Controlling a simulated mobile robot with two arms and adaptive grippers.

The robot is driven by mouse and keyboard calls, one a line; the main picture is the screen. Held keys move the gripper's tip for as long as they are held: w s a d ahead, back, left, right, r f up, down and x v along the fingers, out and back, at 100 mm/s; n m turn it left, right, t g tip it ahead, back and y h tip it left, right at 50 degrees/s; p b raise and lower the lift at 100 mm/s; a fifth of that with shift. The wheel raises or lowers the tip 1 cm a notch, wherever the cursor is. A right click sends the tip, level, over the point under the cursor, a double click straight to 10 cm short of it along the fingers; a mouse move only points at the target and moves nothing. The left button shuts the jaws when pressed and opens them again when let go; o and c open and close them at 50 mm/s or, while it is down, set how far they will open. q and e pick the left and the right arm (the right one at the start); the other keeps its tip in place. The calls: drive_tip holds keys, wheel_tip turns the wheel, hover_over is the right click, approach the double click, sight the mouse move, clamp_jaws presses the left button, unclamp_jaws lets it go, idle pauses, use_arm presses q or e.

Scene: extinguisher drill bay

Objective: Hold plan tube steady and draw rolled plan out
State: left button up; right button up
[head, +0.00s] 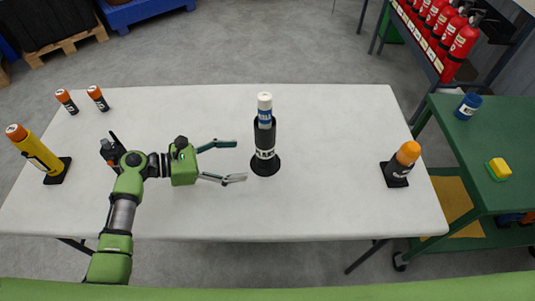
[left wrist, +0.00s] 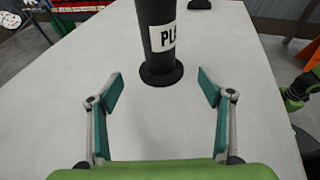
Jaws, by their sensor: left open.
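The black plan tube (head: 265,138) stands upright on a round black base near the middle of the white table. The rolled plan (head: 264,101), white with a blue labelled band, sticks up out of its top. My left gripper (head: 238,160) is open and empty, just left of the tube, with its fingers pointing at it. In the left wrist view the tube's lower part (left wrist: 156,40) and its base lie just beyond the open fingertips (left wrist: 160,75). The rolled plan is out of that view. My right gripper does not show.
A yellow tube (head: 38,152) and two small orange-capped cylinders (head: 97,98) stand at left. A dark device (head: 110,150) is partly behind my left arm. An orange-topped dark tube (head: 400,165) stands at right. A green cart (head: 480,140) adjoins the right. Table around the plan tube is clear.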

sight(257, 158)
use_arm(q)
drive_tip(key=b+x, duration=0.2)
drive_tip(key=x, duration=0.2)
drive_tip(key=shift+f, duration=0.2)
drive_tip(key=x, duration=0.3)
drive_tip(key=shift+r, duration=0.2)
drive_tip(key=shift+w+d+f, duration=0.25)
drive_tip(key=shift+d, duration=0.4)
drive_tip(key=c, duration=1.4)
